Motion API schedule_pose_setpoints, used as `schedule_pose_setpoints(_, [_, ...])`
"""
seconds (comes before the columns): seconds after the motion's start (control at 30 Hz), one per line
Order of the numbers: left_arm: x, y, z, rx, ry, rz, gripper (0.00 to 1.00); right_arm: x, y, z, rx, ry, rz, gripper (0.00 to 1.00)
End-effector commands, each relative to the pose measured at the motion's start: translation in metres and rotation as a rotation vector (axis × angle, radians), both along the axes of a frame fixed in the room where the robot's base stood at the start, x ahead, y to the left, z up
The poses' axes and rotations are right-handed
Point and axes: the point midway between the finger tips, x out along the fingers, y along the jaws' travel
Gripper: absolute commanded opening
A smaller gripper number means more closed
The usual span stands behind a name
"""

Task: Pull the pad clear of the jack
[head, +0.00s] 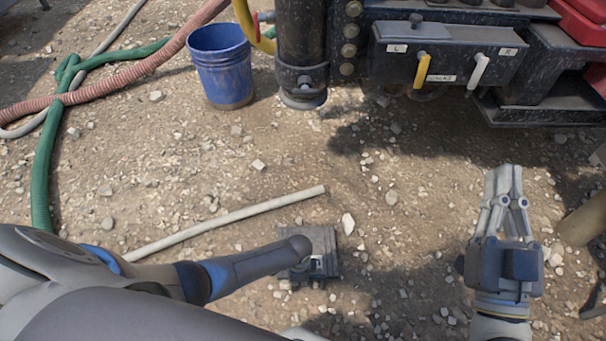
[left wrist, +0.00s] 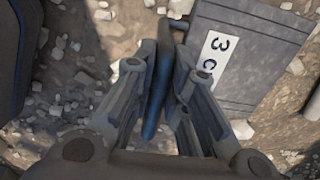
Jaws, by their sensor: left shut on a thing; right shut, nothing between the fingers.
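The pad (head: 325,238) is a dark grey square plate lying on the gravel, in the lower middle of the head view. In the left wrist view the pad (left wrist: 262,75) carries a white label with dark characters. My left gripper (left wrist: 165,55) is shut on a dark blue strap-like handle (left wrist: 157,92) at the pad's edge. In the head view my left arm hides part of the pad and most of that gripper. The jack (head: 301,45) is a dark vertical leg at the top, its foot clear of the pad. My right gripper (head: 505,172) is shut and empty at the right.
A blue bucket (head: 221,65) stands left of the jack. A control box (head: 450,52) with yellow and white levers is right of it. A pale pole (head: 235,217) lies left of the pad. Hoses (head: 45,160) run at the left. Stony ground separates pad and jack.

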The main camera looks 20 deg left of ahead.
Motion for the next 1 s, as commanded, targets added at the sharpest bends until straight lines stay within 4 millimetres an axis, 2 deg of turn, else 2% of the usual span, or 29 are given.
schedule_pose_setpoints(0.07, [-0.0015, -0.0005, -0.0006, 0.0, 0.003, -0.001, 0.0, 0.0, 0.0, -0.0001, 0.0, 0.0, 0.0, 0.0])
schedule_pose_setpoints(0.1, [-0.0015, -0.0005, -0.0006, 0.0, 0.003, -0.001, 0.16, 0.0, 0.0, 0.0, 0.0, 0.0, 0.0, 0.0])
schedule_pose_setpoints(0.3, [-0.001, -0.0004, -0.0004, 0.0, 0.002, -0.001, 0.39, 0.0, 0.0, 0.0, 0.0, -0.001, 0.0, 0.0])
schedule_pose_setpoints(0.5, [-0.0005, -0.0002, -0.0002, 0.0, 0.001, 0.0, 0.39, -0.0001, 0.0001, 0.0002, 0.001, -0.002, 0.0, 0.0])
schedule_pose_setpoints(0.63, [-0.0024, 0.0003, -0.0013, 0.001, 0.005, 0.0, 0.56, -0.0001, 0.0001, 0.0001, 0.001, -0.002, 0.0, 0.0])
schedule_pose_setpoints(0.67, [-0.002, 0.0004, -0.0011, 0.001, 0.005, 0.0, 0.57, -0.0001, 0.0001, 0.0001, 0.001, -0.002, 0.0, 0.0])
schedule_pose_setpoints(1.0, [-0.0006, 0.0002, -0.0003, 0.0, 0.001, 0.0, 0.57, -0.0001, 0.0001, 0.0004, 0.001, -0.003, 0.0, 0.0])
